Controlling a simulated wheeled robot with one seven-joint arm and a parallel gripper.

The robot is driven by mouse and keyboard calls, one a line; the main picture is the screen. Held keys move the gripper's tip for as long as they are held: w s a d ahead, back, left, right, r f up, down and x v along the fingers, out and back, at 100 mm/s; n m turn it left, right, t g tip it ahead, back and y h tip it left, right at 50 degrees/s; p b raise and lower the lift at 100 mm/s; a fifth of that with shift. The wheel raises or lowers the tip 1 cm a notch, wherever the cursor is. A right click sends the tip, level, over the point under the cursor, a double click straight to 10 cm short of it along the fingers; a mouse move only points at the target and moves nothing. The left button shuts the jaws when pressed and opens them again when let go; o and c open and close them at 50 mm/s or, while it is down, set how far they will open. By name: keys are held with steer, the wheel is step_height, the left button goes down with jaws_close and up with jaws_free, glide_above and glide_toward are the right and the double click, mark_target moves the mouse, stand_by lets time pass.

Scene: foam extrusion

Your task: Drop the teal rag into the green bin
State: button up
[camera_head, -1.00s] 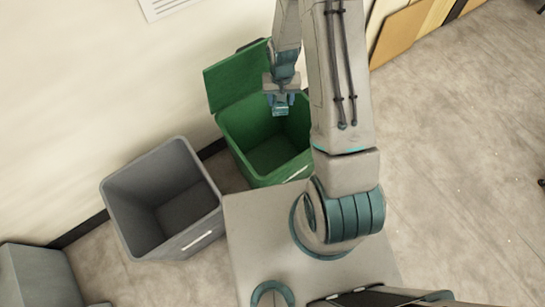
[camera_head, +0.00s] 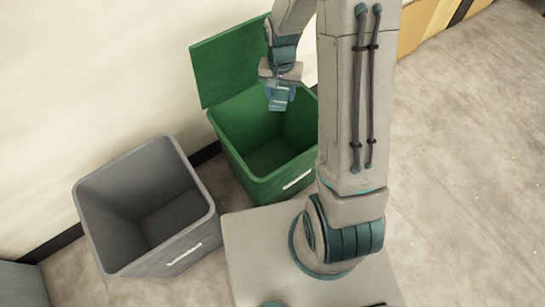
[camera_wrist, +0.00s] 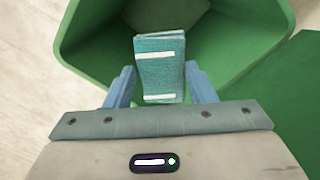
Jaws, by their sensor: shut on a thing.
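The teal rag (camera_wrist: 160,76) is a folded block with white stripes, held between the two blue fingers of my gripper (camera_wrist: 160,88) in the wrist view. In the head view my gripper (camera_head: 279,92) is over the opening of the green bin (camera_head: 262,180), with the rag (camera_head: 279,103) at its fingertips. The green bin's lid stands open against the wall side. In the wrist view the bin's rim (camera_wrist: 75,40) surrounds the space below the rag. The visible part of the bin's inside looks empty.
A grey open bin (camera_head: 175,262) stands left of the green bin and looks empty. The wall (camera_head: 90,70) runs behind both bins. Flat boards (camera_head: 425,28) lean at the upper right. The floor (camera_head: 465,170) on the right is clear.

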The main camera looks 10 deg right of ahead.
step_height(320, 180, down, 5)
steer(key=b, duration=0.3)
steer(key=shift+r, duration=0.1)
steer(key=o, duration=1.1)
step_height(320, 180, up, 14)
steer(key=p, duration=0.4)
